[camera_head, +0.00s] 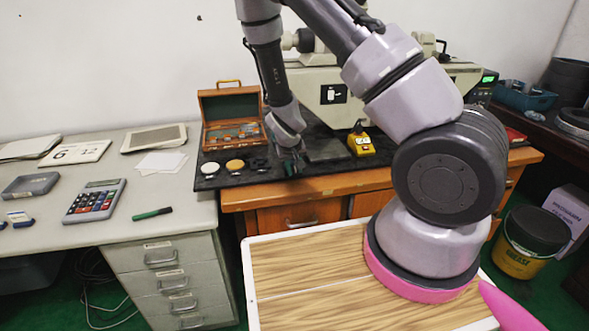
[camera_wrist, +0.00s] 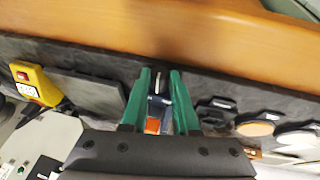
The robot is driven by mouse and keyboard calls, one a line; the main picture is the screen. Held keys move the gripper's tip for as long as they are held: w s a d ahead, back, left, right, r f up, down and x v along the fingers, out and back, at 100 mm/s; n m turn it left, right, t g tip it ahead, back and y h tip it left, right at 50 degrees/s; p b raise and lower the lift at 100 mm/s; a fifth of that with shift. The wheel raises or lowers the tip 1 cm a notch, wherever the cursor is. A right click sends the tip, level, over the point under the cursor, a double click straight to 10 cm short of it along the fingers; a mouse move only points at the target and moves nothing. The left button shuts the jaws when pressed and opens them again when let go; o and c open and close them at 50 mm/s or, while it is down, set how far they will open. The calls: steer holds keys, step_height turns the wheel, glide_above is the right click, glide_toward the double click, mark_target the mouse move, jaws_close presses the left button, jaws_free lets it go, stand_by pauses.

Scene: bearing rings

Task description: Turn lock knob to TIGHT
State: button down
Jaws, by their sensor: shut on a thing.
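My gripper (camera_head: 291,163) reaches down to the dark mat on the wooden bench in the head view. In the wrist view its two green fingers (camera_wrist: 160,92) point at the mat and are shut on a small dark blue-grey part (camera_wrist: 158,103), which seems to be the lock knob. A bright metal tip shows beyond it, and an orange square (camera_wrist: 153,126) shows on the nearer side. The fingers hide most of the part. No TIGHT mark can be read, and I cannot tell how the knob is turned.
A dark flat plate (camera_head: 325,147) and a yellow box with a red button (camera_head: 361,143) lie right of my gripper. A white disc (camera_head: 209,169), a tan disc (camera_head: 235,166) and an open wooden case (camera_head: 231,118) are to its left. A large pale machine (camera_head: 325,92) stands behind.

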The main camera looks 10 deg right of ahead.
steer(key=shift+d+y, duration=0.2)
steer(key=shift+y, duration=0.1)
steer(key=shift+d+m+y, duration=0.25)
steer(key=shift+m+y, duration=0.05)
steer(key=shift+y, duration=0.7)
steer(key=shift+d+m+y, duration=0.15)
steer(key=shift+m+y, duration=0.15)
steer(key=shift+y, duration=1.3)
steer(key=c, duration=0.7)
jaws_free()
steer(key=shift+o, duration=0.2)
steer(key=v, duration=1)
steer(key=shift+s+r, duration=0.25)
steer(key=shift+r, duration=0.05)
